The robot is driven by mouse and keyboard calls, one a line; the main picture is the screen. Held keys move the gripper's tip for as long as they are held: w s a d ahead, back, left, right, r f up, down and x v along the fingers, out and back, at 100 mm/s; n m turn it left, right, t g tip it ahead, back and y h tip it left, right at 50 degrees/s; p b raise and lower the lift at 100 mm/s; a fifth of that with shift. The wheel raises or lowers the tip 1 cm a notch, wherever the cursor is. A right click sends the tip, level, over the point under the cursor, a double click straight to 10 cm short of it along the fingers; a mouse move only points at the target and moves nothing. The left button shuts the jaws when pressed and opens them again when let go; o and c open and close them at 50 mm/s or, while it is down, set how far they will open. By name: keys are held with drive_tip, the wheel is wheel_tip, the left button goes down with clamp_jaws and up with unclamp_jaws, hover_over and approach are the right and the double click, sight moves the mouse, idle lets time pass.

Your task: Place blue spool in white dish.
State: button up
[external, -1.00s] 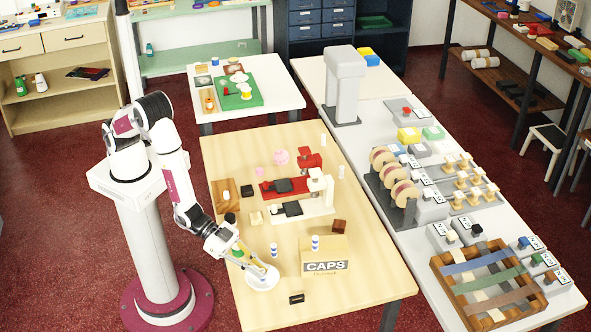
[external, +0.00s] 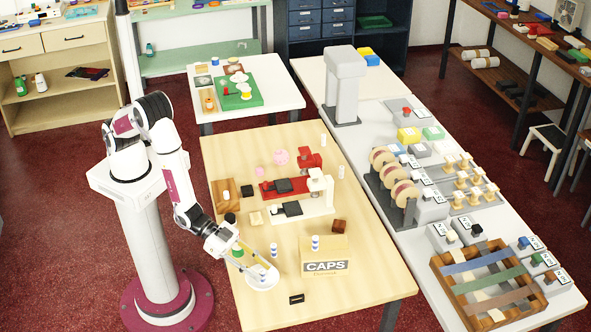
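The white dish (external: 264,287) lies near the front left of the light wooden table. A small blue-and-white spool (external: 262,275) shows at the dish, close under my fingertips. My gripper (external: 258,266) points down at the dish from the left; its fingers partly cover the spool. I cannot tell whether they touch it. A second blue-and-white spool (external: 274,249) stands on the table just behind the dish. A third (external: 315,242) stands on the box marked CAPS. A green piece (external: 237,251) shows beside my gripper, partly hidden.
The CAPS box (external: 326,266) stands right of the dish. A small black block (external: 296,299) lies in front of it. A dark brown cube (external: 339,226), a cream block (external: 256,219) and red and white stands (external: 303,208) are farther back. The table's front right is clear.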

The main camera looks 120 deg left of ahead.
drive_tip(key=v, duration=1.2)
idle(0.3)
drive_tip(key=shift+r, duration=0.1)
idle(0.3)
drive_tip(key=s+a+r+g+h, duration=0.1)
drive_tip(key=s+a+r+g, duration=0.1)
drive_tip(key=s+r, duration=0.4)
drive_tip(key=s+a+r+g+h, duration=0.1)
drive_tip(key=s+a+r+g, duration=0.15)
drive_tip(key=r, duration=0.55)
drive_tip(key=s+a+r+g, duration=0.1)
drive_tip(key=s+a+r, duration=0.1)
drive_tip(key=s, duration=0.6)
drive_tip(key=s+a+r+g+y, duration=0.1)
drive_tip(key=s+a, duration=0.3)
drive_tip(key=s, duration=0.4)
drive_tip(key=s+a+r+g+y, duration=0.1)
drive_tip(key=s+a+r, duration=0.2)
drive_tip(key=s, duration=0.5)
drive_tip(key=shift+a+r, duration=0.15)
drive_tip(key=shift+s+g, duration=0.15)
drive_tip(key=shift+g, duration=0.1)
idle(1.2)
